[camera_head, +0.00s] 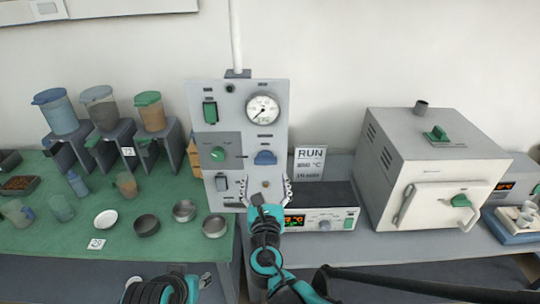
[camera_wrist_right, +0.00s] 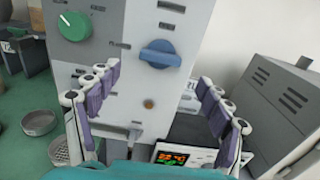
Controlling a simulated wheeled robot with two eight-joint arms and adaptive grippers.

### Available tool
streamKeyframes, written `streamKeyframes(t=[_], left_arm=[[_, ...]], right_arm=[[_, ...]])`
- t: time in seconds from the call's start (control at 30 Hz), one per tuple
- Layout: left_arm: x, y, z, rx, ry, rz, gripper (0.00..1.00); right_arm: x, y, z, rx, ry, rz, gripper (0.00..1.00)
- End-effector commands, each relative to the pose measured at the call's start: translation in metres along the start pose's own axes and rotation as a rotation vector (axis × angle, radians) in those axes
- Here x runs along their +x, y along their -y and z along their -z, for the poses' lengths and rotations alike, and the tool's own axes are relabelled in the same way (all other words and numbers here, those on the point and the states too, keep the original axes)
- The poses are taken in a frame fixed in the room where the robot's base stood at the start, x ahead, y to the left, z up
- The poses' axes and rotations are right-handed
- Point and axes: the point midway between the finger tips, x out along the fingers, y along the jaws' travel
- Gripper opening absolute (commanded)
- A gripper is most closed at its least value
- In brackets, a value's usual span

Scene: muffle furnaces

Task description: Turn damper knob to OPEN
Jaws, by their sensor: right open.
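An upright grey control panel (camera_head: 272,135) carries a round green knob (camera_head: 217,154) and a blue knob (camera_head: 265,158). The labels are too small to read, so I cannot tell which is the damper knob. In the right wrist view the blue knob (camera_wrist_right: 158,54) has its bar roughly level, and the green knob (camera_wrist_right: 73,26) is at upper left. My right gripper (camera_head: 266,185) is open and empty, in front of the panel just below the blue knob. Its fingers (camera_wrist_right: 158,78) spread wide to either side. My left gripper (camera_head: 180,289) is partly cut off at the bottom edge; its jaws are unclear.
A display unit (camera_head: 337,222) sits right of the panel's foot, close to my right gripper. A furnace (camera_head: 385,140) with a green knob on top (camera_head: 438,133) stands further right. Hoppers, cups and dishes fill the green bench (camera_head: 165,215) at left. A gauge (camera_head: 262,109) is above.

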Motion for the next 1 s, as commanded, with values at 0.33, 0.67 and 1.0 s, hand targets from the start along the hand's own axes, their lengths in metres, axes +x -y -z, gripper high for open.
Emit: streamKeyframes(t=[0.33,0.67,1.0], left_arm=[[0.014,0.0,-0.01,0.0,0.0,0.0,0.4],[0.017,0.0,-0.012,0.0,0.0,0.0,0.4],[0.017,0.0,-0.012,0.0,0.0,0.0,0.4]], right_arm=[[0.054,0.002,0.003,-0.001,0.0,0.004,0.79],[0.074,0.002,0.001,0.001,-0.001,0.003,0.79],[0.074,0.002,0.0,0.002,-0.001,0.003,0.32]])
